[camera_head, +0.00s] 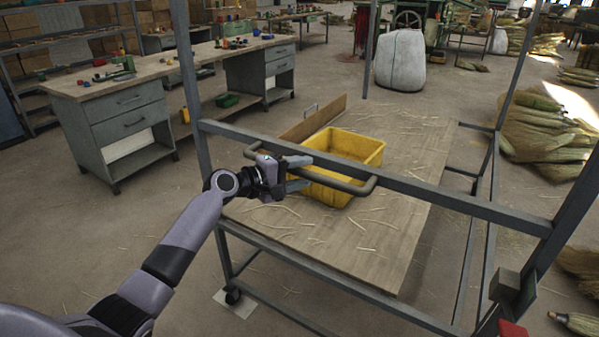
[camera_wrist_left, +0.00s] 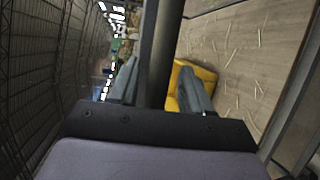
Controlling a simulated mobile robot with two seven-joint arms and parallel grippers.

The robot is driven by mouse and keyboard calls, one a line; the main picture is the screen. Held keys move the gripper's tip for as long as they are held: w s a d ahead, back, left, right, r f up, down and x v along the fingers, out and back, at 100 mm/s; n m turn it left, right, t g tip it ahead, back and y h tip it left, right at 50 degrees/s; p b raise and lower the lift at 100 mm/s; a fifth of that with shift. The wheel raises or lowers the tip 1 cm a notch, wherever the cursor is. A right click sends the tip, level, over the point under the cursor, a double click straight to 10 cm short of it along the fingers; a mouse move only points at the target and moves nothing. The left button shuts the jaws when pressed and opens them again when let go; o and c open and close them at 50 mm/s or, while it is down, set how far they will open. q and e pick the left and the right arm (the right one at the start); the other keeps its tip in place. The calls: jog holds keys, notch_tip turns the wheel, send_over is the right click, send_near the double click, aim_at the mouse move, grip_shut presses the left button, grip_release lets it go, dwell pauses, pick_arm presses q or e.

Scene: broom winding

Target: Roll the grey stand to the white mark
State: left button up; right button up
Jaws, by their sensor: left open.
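The grey stand (camera_head: 455,205) is a metal frame on casters with a wooden deck (camera_head: 395,250), and it fills the middle and right of the head view. A grey handle bar (camera_head: 335,183) sticks out from its near crossbar. My left gripper (camera_head: 307,173) is open at the handle's left part. In the left wrist view the bar (camera_wrist_left: 163,45) runs between the two fingers (camera_wrist_left: 160,90), with no clear grip on it. A whitish square mark (camera_head: 236,305) lies on the floor by the stand's near left caster (camera_head: 233,296), partly hidden. My right gripper is not in view.
A yellow bin (camera_head: 345,148) and loose straw lie on the deck. A workbench (camera_head: 115,85) with drawers stands at the left. A white sack (camera_head: 400,60) stands behind, and broom bundles (camera_head: 540,135) lie at the right. The floor at left is clear.

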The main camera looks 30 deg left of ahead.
pick_arm(q)
jog(key=shift+s, duration=0.1)
jog(key=shift+v, duration=3.5)
jog(key=s+d+f+m+g+y, duration=0.1)
jog(key=s+d+f+m+y, duration=0.15)
jog(key=s+f, duration=0.55)
jog(key=s+d+f+m+g+y, duration=0.1)
jog(key=s+d+f+m, duration=0.25)
jog(key=f, duration=0.75)
jog(key=s+d+f+m, duration=0.2)
jog(key=s+m, duration=0.1)
jog(key=s, duration=0.2)
jog(key=s+d+f+m+g+y, duration=0.1)
jog(key=s+d+f+m, duration=0.1)
jog(key=s, duration=0.3)
jog(key=s+d+f+m, duration=0.3)
jog(key=s+m, duration=0.1)
jog(key=s, duration=0.2)
jog(key=shift+f+m+y, duration=0.15)
jog(key=shift+m+y, duration=0.2)
jog(key=shift+m, duration=0.05)
jog(key=shift+s, duration=0.1)
